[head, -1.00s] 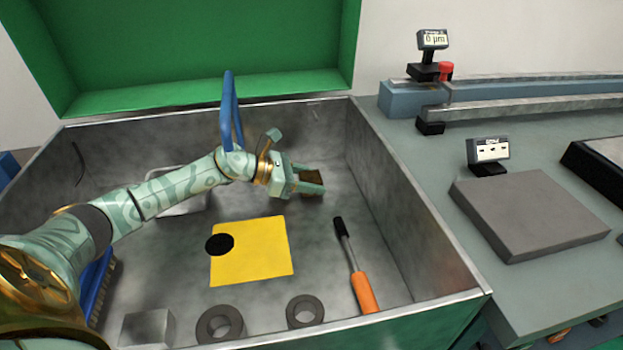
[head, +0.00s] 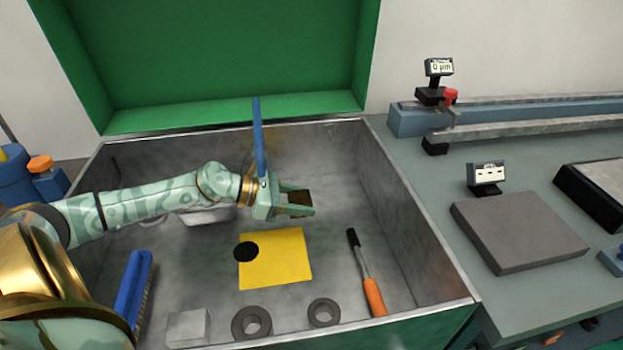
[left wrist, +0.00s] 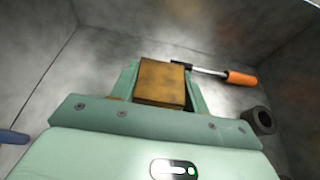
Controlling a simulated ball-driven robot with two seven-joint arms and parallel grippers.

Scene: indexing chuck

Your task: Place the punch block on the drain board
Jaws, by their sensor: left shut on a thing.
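My left gripper (head: 309,203) is inside the open metal bin, over its back middle part, shut on a brown block, seemingly the punch block (head: 297,197). In the left wrist view the block (left wrist: 160,84) sits between the two pale green fingers, its worn orange-brown face showing. The fingers cover its sides. The block appears held above the bin floor, though the height is hard to judge. I cannot surely pick out the drain board. My right gripper is not in view.
The metal bin (head: 418,217) has tall walls. On its floor are a yellow sheet (head: 290,270) with a black disc, an orange-handled tool (head: 374,297), two dark rings, a grey block and a blue brush. A blue upright piece (head: 259,140) stands by my wrist. A grey plate (head: 518,226) lies on the right bench.

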